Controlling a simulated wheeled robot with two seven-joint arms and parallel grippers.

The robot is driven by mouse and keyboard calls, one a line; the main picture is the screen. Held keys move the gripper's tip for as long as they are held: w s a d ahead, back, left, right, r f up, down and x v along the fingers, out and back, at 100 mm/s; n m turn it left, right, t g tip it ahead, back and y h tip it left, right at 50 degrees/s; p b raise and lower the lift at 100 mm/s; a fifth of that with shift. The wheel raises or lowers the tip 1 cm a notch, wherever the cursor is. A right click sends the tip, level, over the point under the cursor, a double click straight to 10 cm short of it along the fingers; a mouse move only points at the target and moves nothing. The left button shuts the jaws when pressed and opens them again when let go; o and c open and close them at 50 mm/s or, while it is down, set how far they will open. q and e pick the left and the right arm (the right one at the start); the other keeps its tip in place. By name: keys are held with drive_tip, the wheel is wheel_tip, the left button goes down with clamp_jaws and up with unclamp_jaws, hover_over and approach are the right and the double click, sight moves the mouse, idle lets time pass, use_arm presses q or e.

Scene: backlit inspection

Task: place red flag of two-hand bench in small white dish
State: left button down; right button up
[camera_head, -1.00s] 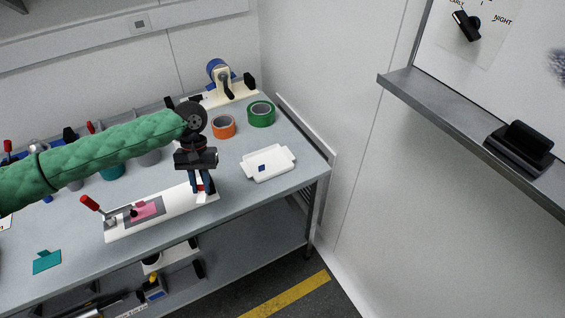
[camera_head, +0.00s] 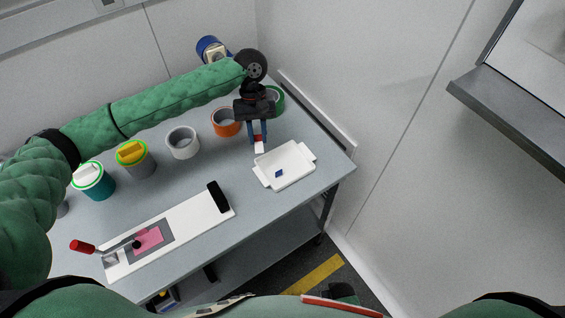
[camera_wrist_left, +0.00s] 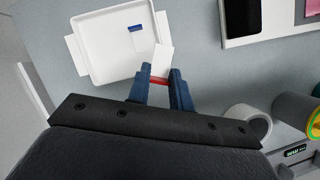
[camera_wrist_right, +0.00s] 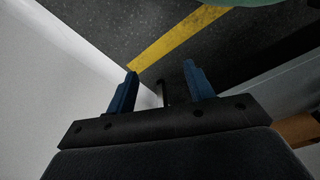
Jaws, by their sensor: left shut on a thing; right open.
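My left gripper (camera_head: 258,137) is shut on the red flag, a small white card with a red strip. In the left wrist view the flag's card (camera_wrist_left: 162,58) sticks out past the fingertips, with the red strip (camera_wrist_left: 159,82) between them. The small white dish (camera_head: 298,155) is on the bench top. The gripper is just left of the dish in the head view, and the flag is near its rim. A small blue-and-white flag (camera_wrist_left: 138,39) lies inside the dish. The two-hand bench (camera_head: 190,218) is a white board with a red-handled lever. My right gripper (camera_wrist_right: 160,76) is open and empty.
A pink piece (camera_head: 148,240) lies on the board, and a black block (camera_head: 218,196) stands at its right end. Several cups line the back. A wall shelf (camera_head: 510,110) juts out at right.

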use_arm(q)
drive_tip(key=s+d+r+n+h, duration=0.1)
drive_tip(key=d+n, duration=0.2)
drive_tip(key=d, duration=0.7)
drive_tip(key=s+d+r+n+h, duration=0.1)
drive_tip(key=s+d+n, duration=0.1)
drive_tip(key=d, duration=0.8)
drive_tip(key=p, duration=0.3)
hover_over(291, 160)
drive_tip(key=w, duration=0.1)
drive_tip(key=shift+t, duration=0.4)
drive_tip(key=f, duration=0.7)
drive_tip(key=shift+a, duration=0.35)
drive_tip(key=shift+f+p, duration=0.5)
drive_tip(key=shift+f, duration=0.15)
drive_tip(key=shift+f+p, duration=0.45)
drive_tip(key=shift+f, duration=0.95)
use_arm(e)
drive_tip(key=s+d+f, duration=0.4)
drive_tip(key=s+f, duration=0.1)
drive_tip(key=f, duration=0.3)
drive_tip(key=shift+s+d, duration=0.25)
drive_tip(key=shift+s, duration=0.15)
drive_tip(key=shift+s, duration=0.1)
